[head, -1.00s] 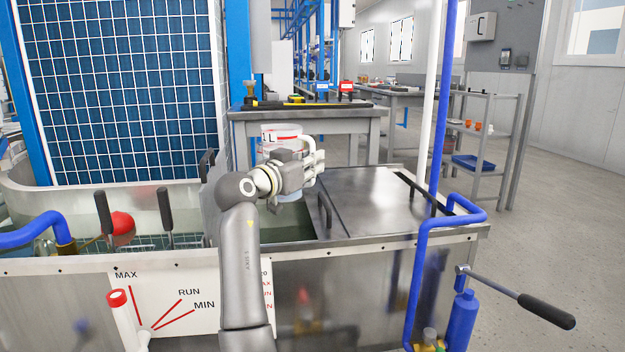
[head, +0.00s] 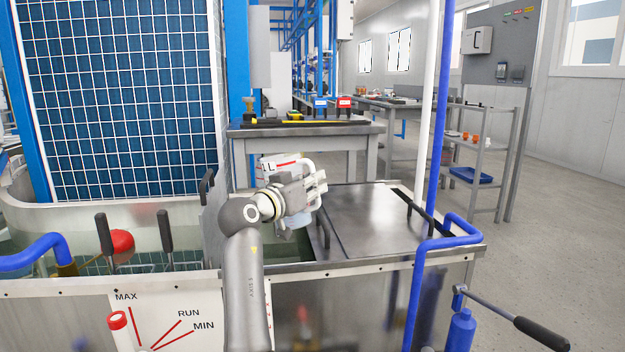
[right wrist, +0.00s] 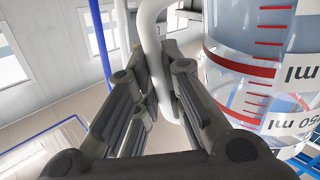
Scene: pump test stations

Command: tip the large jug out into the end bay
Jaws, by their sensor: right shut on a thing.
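My left gripper is out of view.
A steel lid (head: 370,215) with handles covers the tank's right side. A divider plate (head: 213,225) stands left of the bay. A workbench (head: 300,128) is behind.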

